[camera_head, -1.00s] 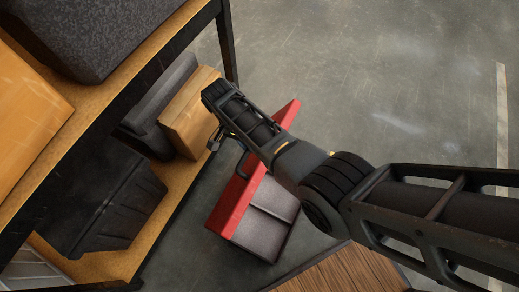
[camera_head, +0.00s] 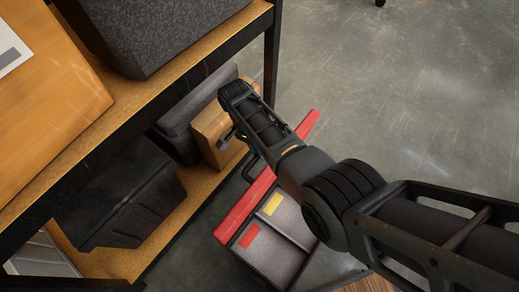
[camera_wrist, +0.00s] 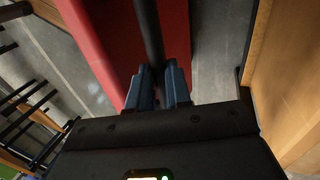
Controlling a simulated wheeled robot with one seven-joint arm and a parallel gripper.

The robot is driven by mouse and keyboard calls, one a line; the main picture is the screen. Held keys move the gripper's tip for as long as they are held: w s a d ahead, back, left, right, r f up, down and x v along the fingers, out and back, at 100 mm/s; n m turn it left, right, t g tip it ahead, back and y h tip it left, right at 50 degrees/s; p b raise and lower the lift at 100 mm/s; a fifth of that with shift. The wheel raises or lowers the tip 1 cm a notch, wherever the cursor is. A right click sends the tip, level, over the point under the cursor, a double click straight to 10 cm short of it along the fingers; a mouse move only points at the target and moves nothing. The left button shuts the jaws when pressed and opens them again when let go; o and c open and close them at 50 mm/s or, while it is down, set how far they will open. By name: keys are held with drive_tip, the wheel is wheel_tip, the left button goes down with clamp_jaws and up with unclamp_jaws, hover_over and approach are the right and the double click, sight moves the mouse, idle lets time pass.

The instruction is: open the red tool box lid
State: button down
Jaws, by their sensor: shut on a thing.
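The red tool box lid (camera_head: 243,210) shows in the head view as a narrow red strip on the shelf side of the tool box, standing tilted up. Beside it the grey inside of the tool box (camera_head: 283,232) is exposed, with a yellow patch and a red patch. My arm covers the middle of the lid. In the wrist view my gripper (camera_wrist: 163,85) has its blue fingers closed around a black bar, the handle (camera_wrist: 149,30), which runs along the red lid (camera_wrist: 105,35). In the head view the fingertips are mostly hidden.
A shelf rack (camera_head: 165,85) stands at the left, close to my wrist. Its lower level holds a black bin (camera_head: 118,198) and a wooden box (camera_head: 215,135). A dark grey bin (camera_head: 165,35) is above. Open concrete floor (camera_head: 400,100) lies to the right.

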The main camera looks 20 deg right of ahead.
drive_tip(key=c, duration=1.4)
unclamp_jaws()
drive_tip(key=shift+s+f, duration=0.35)
drive_tip(key=shift+f, duration=0.05)
drive_tip(key=o, duration=0.3)
drive_tip(key=shift+w+r, duration=0.1)
drive_tip(key=shift+r, duration=0.05)
drive_tip(key=shift+o, duration=0.2)
drive_tip(key=shift+w+r, duration=0.1)
drive_tip(key=shift+r, duration=0.05)
drive_tip(key=p+v, duration=0.1)
drive_tip(key=v, duration=0.6)
drive_tip(key=shift+r+p, duration=0.25)
drive_tip(key=shift+p, duration=0.15)
drive_tip(key=shift+w+a, duration=0.1)
